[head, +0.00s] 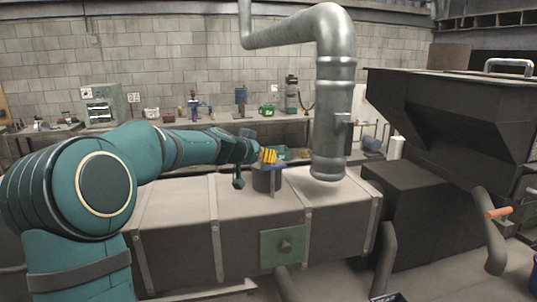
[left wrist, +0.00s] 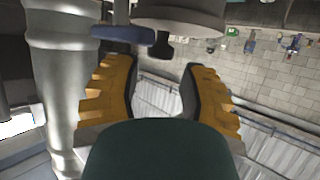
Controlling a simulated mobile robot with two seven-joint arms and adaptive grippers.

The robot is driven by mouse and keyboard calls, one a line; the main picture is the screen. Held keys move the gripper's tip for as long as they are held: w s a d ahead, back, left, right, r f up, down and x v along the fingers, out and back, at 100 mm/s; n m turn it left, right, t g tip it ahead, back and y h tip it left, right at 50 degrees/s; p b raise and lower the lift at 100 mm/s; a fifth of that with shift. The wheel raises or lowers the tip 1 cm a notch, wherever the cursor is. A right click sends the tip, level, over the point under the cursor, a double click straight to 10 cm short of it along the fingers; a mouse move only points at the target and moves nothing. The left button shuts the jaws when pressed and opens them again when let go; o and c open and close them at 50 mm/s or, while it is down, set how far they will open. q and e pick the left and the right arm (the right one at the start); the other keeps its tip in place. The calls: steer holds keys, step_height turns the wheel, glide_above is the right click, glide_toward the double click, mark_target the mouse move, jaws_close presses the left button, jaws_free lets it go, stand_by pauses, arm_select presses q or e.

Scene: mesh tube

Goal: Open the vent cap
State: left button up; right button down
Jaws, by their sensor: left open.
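The vent cap shows as a short dark round stub (head: 266,181) on top of the long grey duct box, with a flat blue piece and a thin upright in front. In the left wrist view a grey round body (left wrist: 185,18), a small black knob (left wrist: 160,48) and the blue piece (left wrist: 125,35) are at the top. My left gripper (head: 268,156) has yellow-padded fingers at the top of the stub. In the left wrist view the left gripper (left wrist: 158,70) is open, with its fingers apart and nothing held between them. Contact cannot be told. My right gripper is in neither view.
A large silver pipe (head: 333,100) hangs just right of the stub. A dark hopper machine (head: 440,120) stands at the right. The duct box (head: 175,205) has a bare top left of the stub. A workbench (head: 230,126) with tools lines the wall behind.

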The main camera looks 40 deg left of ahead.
arm_select(q)
steer(key=shift+x, duration=2.2)
jaws_close()
